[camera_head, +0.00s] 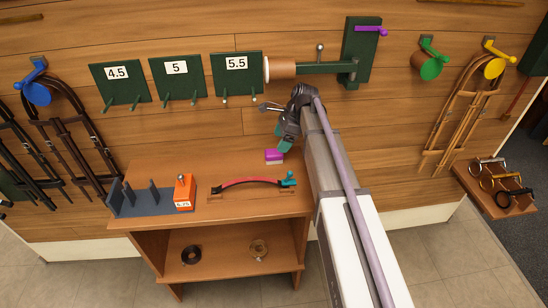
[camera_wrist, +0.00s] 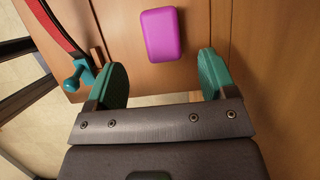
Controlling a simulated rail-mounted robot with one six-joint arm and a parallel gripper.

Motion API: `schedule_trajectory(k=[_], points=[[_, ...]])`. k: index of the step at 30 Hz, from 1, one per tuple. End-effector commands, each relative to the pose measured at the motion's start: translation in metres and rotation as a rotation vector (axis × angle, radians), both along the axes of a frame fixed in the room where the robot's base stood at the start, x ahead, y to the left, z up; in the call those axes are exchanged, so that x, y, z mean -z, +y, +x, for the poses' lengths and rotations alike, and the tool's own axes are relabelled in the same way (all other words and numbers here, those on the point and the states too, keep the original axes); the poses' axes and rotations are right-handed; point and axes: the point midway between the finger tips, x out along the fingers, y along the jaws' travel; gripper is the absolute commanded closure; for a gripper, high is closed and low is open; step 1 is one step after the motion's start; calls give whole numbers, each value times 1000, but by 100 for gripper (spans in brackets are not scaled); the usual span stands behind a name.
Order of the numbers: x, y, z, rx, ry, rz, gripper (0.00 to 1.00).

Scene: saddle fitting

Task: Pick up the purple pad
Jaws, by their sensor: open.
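The purple pad (camera_head: 274,154) is a small rounded block with a pale underside, on the wooden table top near its back right. In the wrist view the pad (camera_wrist: 161,35) lies ahead of the fingertips, roughly centred between them. My gripper (camera_head: 283,142) is close beside the pad, at its upper right in the head view. In the wrist view my gripper (camera_wrist: 162,75) has its two teal fingers wide apart with nothing between them. The pad is not touched by either finger in the wrist view.
A red curved strip with a teal clamp (camera_head: 288,180) lies on the table (camera_head: 150,175) in front of the pad. An orange block (camera_head: 184,192) and a grey slotted rack (camera_head: 140,198) stand at the left. Green numbered boards (camera_head: 178,80) hang on the wall behind.

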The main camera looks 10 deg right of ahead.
Motion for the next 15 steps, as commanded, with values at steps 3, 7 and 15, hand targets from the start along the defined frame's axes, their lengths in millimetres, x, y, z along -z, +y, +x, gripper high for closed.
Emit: schedule_trajectory(k=[3,7,15], points=[[18,4,0,-3,-1,-1,22],[24,8,1,-4,-1,-1,22],[61,18,4,-7,-2,-2,22]])
